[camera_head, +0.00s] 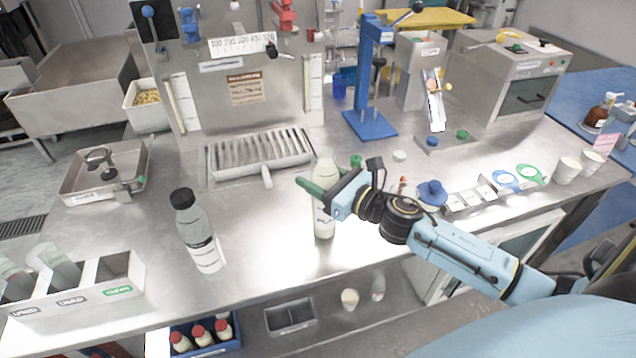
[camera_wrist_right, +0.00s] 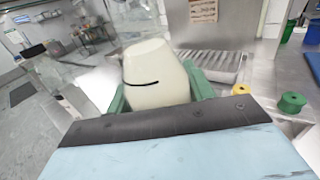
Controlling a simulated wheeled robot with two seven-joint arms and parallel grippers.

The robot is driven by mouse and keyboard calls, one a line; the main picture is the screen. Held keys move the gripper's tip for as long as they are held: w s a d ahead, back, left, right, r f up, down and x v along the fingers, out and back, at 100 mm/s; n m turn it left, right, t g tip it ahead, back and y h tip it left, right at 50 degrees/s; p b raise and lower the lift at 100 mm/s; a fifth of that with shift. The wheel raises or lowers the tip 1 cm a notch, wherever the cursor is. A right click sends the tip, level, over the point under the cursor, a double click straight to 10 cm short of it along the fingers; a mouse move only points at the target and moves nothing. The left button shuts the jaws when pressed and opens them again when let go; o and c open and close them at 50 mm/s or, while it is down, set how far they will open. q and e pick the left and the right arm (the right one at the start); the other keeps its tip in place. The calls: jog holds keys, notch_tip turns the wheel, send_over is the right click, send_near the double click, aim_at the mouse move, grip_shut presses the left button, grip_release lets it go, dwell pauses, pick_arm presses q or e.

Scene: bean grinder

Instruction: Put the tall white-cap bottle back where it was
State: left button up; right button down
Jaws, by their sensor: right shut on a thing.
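The tall white-cap bottle (camera_head: 323,222) stands upright, at or just above the steel counter near its front middle. Its pale body fills the middle of the right wrist view (camera_wrist_right: 156,75), between two green fingers. My right gripper (camera_head: 324,192) comes in from the right and is shut on this bottle at mid-height. Whether the bottle's base touches the counter is hard to tell. My left gripper is not in view.
A clear bottle with a black cap (camera_head: 197,232) stands to the left. A drip grate (camera_head: 262,152) lies behind. A blue stand (camera_head: 370,124) is at the back right. A divided bin (camera_head: 80,295) sits front left. Counter between black-cap bottle and gripper is clear.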

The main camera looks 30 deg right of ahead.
jog(key=shift+f, duration=0.4)
jog(key=shift+f, duration=0.15)
jog(key=c, duration=0.6)
grip_release()
jog(key=shift+s, duration=0.1)
jog(key=b+v, duration=0.1)
jog(key=v, duration=1)
jog(key=shift+s+d, duration=0.15)
jog(key=shift+s, duration=0.25)
